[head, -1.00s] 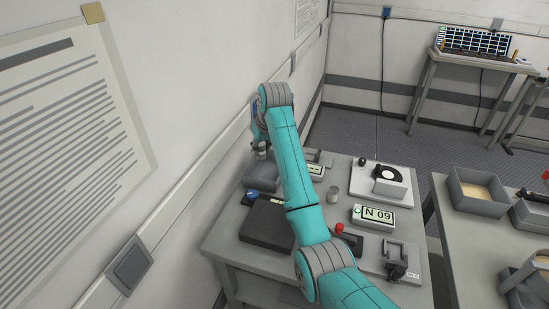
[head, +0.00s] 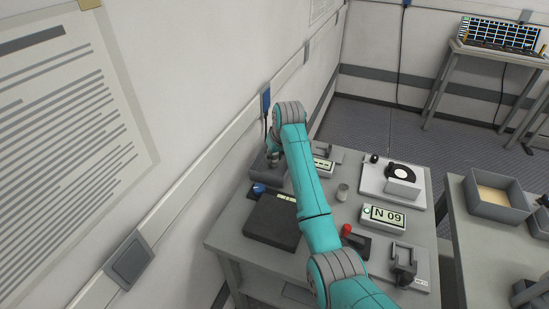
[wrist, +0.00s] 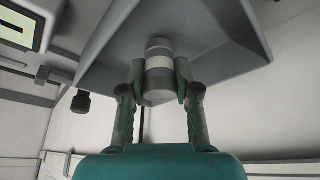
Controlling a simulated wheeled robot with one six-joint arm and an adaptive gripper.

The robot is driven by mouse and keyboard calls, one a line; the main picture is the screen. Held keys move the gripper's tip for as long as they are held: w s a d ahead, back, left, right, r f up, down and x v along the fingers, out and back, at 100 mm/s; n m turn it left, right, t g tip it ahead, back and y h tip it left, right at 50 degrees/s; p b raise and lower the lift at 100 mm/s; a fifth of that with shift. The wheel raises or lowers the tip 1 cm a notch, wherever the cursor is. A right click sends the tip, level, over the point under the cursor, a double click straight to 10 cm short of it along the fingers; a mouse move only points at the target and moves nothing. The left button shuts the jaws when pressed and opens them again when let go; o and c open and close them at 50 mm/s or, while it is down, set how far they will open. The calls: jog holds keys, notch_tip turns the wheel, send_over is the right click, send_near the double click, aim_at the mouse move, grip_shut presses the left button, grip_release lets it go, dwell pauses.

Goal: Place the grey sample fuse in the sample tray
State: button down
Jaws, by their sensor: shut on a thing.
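My gripper (wrist: 160,78) is shut on the grey sample fuse (wrist: 159,60), a short cylinder with a pale band, held between the two fingertips in the wrist view. The grey sample tray (wrist: 225,58) is right behind the fuse in that view, and the fuse overlaps its inside. I cannot tell whether the fuse touches the tray floor. In the head view my gripper (head: 273,158) is over the grey tray (head: 266,174) at the table's wall side. The fuse is hidden there.
A black box (head: 270,222) and a small blue item (head: 258,188) are near the tray. A small grey cylinder (head: 342,192), the N 09 display (head: 383,217), a white dial device (head: 395,178) and a red-knobbed device (head: 352,237) share the table (head: 232,232). The wall is close at left.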

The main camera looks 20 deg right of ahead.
jog(key=shift+f, duration=0.45)
jog(key=c, duration=0.8)
grip_release()
jog(key=shift+f, duration=0.1)
jog(key=shift+c, duration=0.2)
jog(key=v, duration=1.2)
